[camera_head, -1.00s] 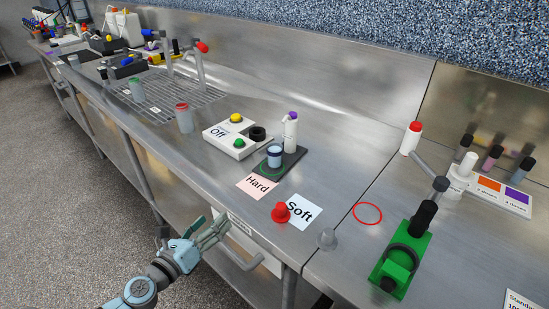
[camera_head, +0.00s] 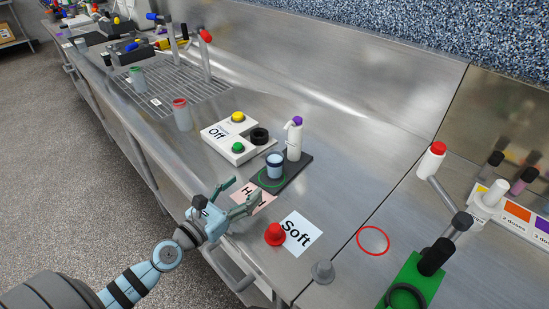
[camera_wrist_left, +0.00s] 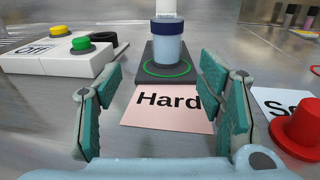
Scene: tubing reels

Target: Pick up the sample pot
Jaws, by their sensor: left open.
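The sample pot (camera_head: 274,165), a small pale blue pot with a dark blue band at its top, stands upright on a dark plate (camera_head: 295,173) inside a green ring. In the left wrist view the pot (camera_wrist_left: 166,48) is straight ahead, beyond the fingertips and roughly midway between them. My left gripper (camera_head: 246,194) is open and empty. It is over the pink "Hard" card (camera_wrist_left: 168,108), on the near side of the pot and apart from it. My right gripper is not in view.
A white dispenser with a purple top (camera_head: 294,138) stands right behind the pot. A white button box (camera_head: 236,138) is to the left. A red knob (camera_head: 275,235) and the "Soft" card (camera_head: 299,232) are to the right. A grey knob (camera_head: 322,271) is near the bench edge.

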